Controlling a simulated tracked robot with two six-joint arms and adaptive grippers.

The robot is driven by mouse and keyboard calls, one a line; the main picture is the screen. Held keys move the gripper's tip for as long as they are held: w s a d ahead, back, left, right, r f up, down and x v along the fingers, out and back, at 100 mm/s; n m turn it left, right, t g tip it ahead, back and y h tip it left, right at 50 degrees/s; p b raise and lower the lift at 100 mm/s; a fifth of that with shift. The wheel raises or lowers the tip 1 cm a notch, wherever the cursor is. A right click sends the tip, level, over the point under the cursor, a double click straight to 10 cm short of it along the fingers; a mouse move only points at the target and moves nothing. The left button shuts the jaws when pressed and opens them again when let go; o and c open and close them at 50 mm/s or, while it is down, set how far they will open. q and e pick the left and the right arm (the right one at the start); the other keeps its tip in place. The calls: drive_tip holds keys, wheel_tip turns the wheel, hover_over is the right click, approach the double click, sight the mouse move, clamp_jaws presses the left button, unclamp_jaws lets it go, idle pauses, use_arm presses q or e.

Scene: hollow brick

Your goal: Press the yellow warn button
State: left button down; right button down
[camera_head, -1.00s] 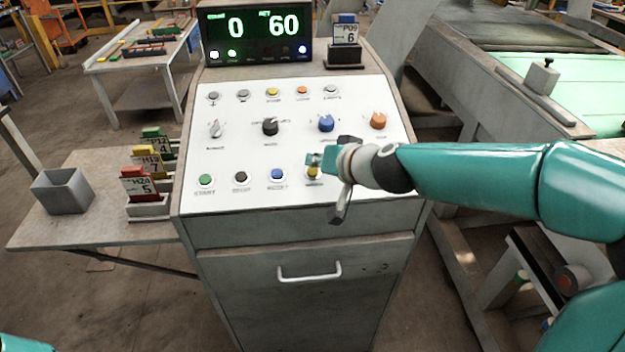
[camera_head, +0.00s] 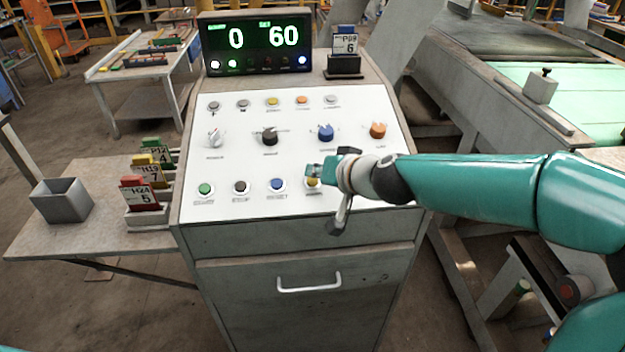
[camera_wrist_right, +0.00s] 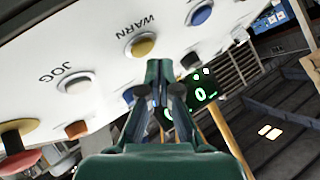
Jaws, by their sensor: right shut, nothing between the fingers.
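The yellow WARN button (camera_head: 312,183) is in the bottom row of the white panel, right of a blue button, partly covered by my right gripper (camera_head: 311,170). In the right wrist view the yellow button (camera_wrist_right: 142,45) shows with the label WARN beside it. My right gripper's closed fingertips (camera_wrist_right: 160,65) appear just below the button in that view. I cannot tell whether they touch it. The right gripper is shut and empty.
The white panel (camera_head: 240,165) also carries green, dark and blue buttons, a row of knobs and a top row with another yellow button (camera_head: 273,101). A display (camera_head: 257,45) reads 0 and 60. In the wrist view a JOG button (camera_wrist_right: 75,83) is nearby.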

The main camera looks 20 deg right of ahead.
drive_tip(key=shift+f, duration=0.1)
idle(0.4)
drive_tip(key=shift+w+f+b, duration=0.1)
drive_tip(key=shift+f+b, duration=0.15)
drive_tip(key=shift+b, duration=0.05)
drive_tip(key=shift+w+f+b, duration=0.1)
drive_tip(key=shift+f+b, duration=0.3)
idle(0.6)
drive_tip(key=shift+r, duration=0.1)
drive_tip(key=shift+s+r+p, duration=0.2)
drive_tip(key=shift+r+p, duration=0.55)
drive_tip(key=shift+p, duration=0.05)
drive_tip(key=r+p, duration=0.2)
drive_tip(key=s+r+p, duration=0.1)
drive_tip(key=r+p, duration=0.1)
drive_tip(key=shift+s+a+r+p, duration=0.2)
drive_tip(key=shift+r+p, duration=0.15)
drive_tip(key=shift+r, duration=0.05)
idle(0.7)
